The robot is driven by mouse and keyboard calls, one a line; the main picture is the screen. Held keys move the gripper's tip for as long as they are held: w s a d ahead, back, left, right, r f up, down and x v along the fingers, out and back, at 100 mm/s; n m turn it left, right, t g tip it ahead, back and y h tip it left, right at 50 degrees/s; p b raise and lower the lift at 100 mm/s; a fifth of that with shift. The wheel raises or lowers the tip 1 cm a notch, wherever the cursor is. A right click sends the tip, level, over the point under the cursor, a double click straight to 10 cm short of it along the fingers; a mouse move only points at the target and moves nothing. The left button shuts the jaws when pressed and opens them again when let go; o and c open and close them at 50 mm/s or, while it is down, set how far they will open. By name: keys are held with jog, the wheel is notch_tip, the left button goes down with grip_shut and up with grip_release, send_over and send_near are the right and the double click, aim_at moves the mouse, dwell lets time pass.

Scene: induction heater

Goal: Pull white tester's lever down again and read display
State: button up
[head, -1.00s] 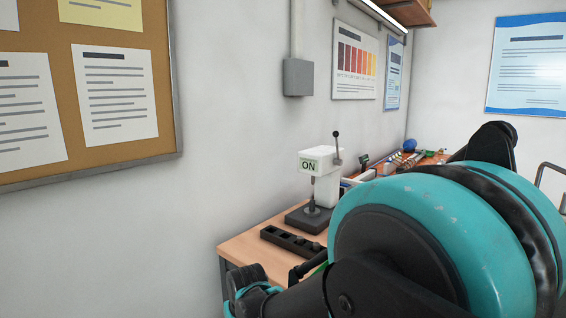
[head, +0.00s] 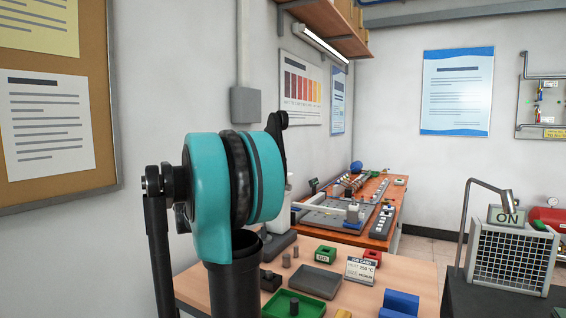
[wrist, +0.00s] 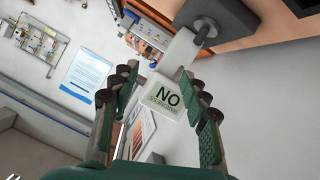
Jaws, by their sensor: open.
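The white tester is mostly hidden behind my arm in the head view; part of its dark base (head: 280,243) shows beside the arm. In the wrist view the white tester (wrist: 178,58) appears tilted and upside down, with its dark base at the top. I cannot make out the lever in either current view.
A green tray (head: 293,303), a grey tray (head: 316,282), a card stand (head: 360,270) and blue blocks (head: 400,303) lie on the near bench. A second bench (head: 372,225) with a grey plate stands behind. A caged heater unit (head: 510,258) with an ON sign is at right.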

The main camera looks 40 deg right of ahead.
jog(key=w+d+r+m+h, duration=0.25)
jog(key=w+d+r, duration=0.2)
jog(key=r, duration=0.35)
jog(key=w+d+r+m+h, duration=0.1)
jog(key=w+d+r+h, duration=0.2)
jog(key=d+r, duration=0.4)
jog(key=x, duration=1.6)
jog(key=shift+r, duration=0.3)
jog(key=shift+s, duration=0.1)
jog(key=shift+c, duration=0.4)
grip_shut()
